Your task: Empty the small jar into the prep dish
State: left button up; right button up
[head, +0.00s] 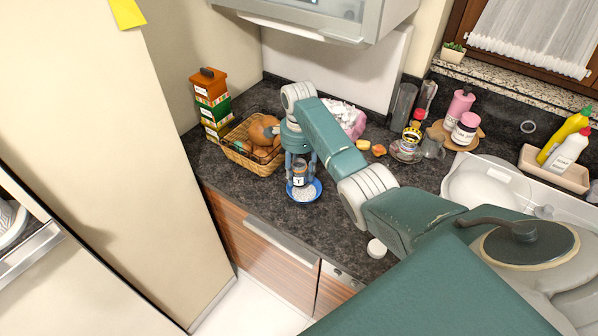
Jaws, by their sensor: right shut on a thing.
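My right gripper (300,163) points down over the front part of the counter and is shut on the small jar (299,179), a clear jar with a pale label. The jar is over the blue prep dish (318,191), overlapping its back part in the head view. White stuff shows in the dish below the jar. I cannot tell how much is left inside the jar, or whether its mouth faces up or down. My left gripper is not in view.
A white round lid (376,249) lies near the counter's front edge. A wicker basket (256,161) of bread stands left of my gripper, with stacked boxes (211,101) behind. Jars and bottles (463,108) stand at the right back, near the sink (483,186).

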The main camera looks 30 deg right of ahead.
aim_at(300, 162)
notch_tip(300, 162, up, 2)
jog(key=shift+r+p, duration=0.1)
jog(key=shift+p, duration=0.2)
jog(key=shift+r, duration=1)
